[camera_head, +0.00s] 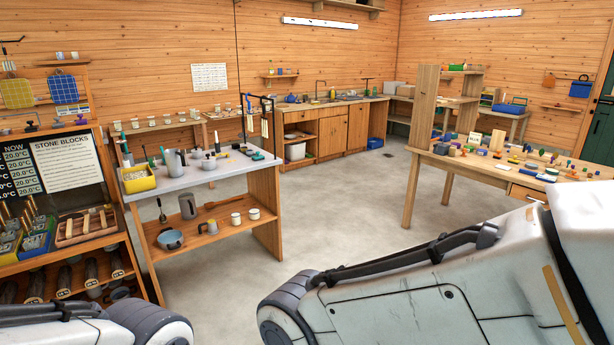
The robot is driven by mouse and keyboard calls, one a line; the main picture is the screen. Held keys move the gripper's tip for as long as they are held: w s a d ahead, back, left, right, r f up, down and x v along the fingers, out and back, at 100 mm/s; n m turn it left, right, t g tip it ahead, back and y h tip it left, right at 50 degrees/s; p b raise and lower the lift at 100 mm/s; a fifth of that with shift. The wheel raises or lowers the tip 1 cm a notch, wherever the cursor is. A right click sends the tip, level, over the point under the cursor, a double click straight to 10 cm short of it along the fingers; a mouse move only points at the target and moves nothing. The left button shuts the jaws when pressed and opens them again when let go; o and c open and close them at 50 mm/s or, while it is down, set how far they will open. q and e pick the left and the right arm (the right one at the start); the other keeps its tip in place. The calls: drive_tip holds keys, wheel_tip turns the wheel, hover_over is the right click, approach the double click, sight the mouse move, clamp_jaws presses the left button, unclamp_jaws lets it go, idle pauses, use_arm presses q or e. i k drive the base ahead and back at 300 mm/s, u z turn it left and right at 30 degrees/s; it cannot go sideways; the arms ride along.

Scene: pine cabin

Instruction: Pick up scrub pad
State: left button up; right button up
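I cannot make out a scrub pad for certain; several objects on the tables are too small to tell. A small dark green item (257,156) lies at the right end of the grey-topped table (215,174) at left, but I cannot tell what it is. Parts of my two arms show along the bottom of the view. Neither gripper is in view.
A yellow bin (138,179) and grey jugs stand on the grey-topped table. A wooden table (485,172) at right carries many small coloured pieces. A sink counter (335,128) runs along the back wall. The concrete floor (330,215) between them is clear.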

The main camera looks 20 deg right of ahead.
sight(516, 162)
drive_tip(key=i, duration=3.85)
drive_tip(key=z, duration=2.5)
drive_tip(key=i, duration=4.5)
drive_tip(key=u, duration=0.7)
